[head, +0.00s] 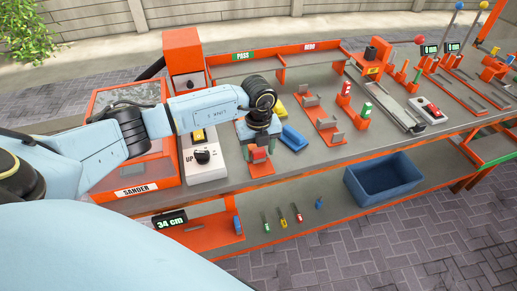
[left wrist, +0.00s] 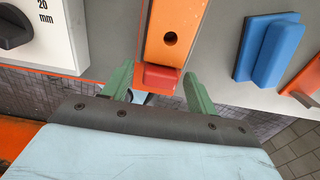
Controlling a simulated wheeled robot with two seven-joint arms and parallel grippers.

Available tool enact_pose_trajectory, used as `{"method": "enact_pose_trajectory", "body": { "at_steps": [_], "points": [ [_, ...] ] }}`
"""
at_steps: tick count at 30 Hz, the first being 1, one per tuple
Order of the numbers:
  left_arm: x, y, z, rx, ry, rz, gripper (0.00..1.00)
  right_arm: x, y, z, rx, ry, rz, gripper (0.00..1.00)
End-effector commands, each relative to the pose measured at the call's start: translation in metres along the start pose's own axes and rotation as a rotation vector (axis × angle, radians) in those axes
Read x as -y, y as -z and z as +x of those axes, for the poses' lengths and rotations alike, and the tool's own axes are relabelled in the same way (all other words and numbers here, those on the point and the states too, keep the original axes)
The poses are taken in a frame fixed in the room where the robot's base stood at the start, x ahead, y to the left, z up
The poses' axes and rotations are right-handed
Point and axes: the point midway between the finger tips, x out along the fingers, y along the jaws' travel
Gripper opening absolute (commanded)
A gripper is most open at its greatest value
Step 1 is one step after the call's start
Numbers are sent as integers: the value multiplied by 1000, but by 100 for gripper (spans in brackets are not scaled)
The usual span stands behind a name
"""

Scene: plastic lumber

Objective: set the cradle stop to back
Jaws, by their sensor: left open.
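The cradle stop appears to be the red block (left wrist: 160,78) on an orange strip (left wrist: 172,25) with a dark round hole, in the left wrist view. In the head view the red block (head: 259,153) sits near the front of the workbench, with orange base (head: 261,169) showing in front of it. My left gripper (left wrist: 158,76) is open, its two green fingers one on each side of the red block with visible gaps. In the head view my left gripper (head: 258,146) hangs over the block and hides part of the strip. My right gripper is not in view.
A blue block (left wrist: 270,50) stands right of the strip. A white box with a black knob (head: 203,156) and the sander (head: 136,189) are to the left. Cradles (head: 320,122) stand further right. A blue bin (head: 383,183) is on the lower shelf.

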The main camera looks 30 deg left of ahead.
Motion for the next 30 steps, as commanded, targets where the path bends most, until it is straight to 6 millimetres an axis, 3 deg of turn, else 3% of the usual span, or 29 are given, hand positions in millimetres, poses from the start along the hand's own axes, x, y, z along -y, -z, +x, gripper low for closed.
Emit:
{"method": "enact_pose_trajectory", "body": {
  "at_steps": [3,16,22,30],
  "points": [
    [0,0,0,0,0,0,58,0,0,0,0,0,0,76],
    [0,0,0,-1,0,0,2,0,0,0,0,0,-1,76],
    [0,5,-1,-1,-1,1,0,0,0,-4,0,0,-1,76],
    [0,37,-2,-3,0,3,0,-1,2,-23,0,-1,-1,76]
  ]
}}
